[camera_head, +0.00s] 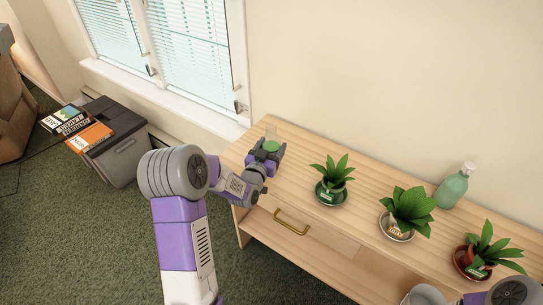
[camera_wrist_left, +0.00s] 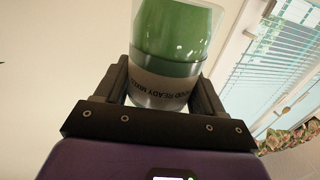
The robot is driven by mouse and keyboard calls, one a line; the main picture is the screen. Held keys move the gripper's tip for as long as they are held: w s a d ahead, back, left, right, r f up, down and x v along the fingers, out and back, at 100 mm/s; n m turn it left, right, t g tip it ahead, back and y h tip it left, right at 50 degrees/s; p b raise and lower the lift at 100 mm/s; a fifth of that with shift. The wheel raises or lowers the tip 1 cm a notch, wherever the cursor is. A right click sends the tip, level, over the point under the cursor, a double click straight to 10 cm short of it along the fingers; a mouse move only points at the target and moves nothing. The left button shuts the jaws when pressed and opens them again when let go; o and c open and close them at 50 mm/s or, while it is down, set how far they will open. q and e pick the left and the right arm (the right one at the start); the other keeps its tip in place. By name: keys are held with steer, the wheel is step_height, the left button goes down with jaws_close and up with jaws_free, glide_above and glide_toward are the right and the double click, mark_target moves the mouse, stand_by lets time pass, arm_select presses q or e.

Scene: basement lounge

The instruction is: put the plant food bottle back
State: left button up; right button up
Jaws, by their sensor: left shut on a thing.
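My left gripper (camera_head: 268,152) is at the left end of the wooden sideboard (camera_head: 302,160). It is shut on a clear bottle with green contents, which I take to be the plant food bottle (camera_head: 271,145). In the left wrist view the bottle (camera_wrist_left: 172,35) stands between the two fingers of the left gripper (camera_wrist_left: 165,92), with a grey printed label low on it. I cannot tell whether its base touches the sideboard top. My right gripper is not in view; only part of my right arm shows at the bottom right.
Three potted plants (camera_head: 333,177) (camera_head: 408,211) (camera_head: 486,252) stand in a row on the sideboard. A pale green pump bottle (camera_head: 452,189) stands behind them. A grey bin (camera_head: 118,150) with boxes (camera_head: 88,137) is at left.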

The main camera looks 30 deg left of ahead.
arm_select(q)
steer(key=shift+f+b, duration=0.35)
steer(key=shift+f, duration=1.2)
steer(key=shift+f, duration=0.15)
steer(key=o, duration=1.2)
steer(key=shift+o, duration=0.2)
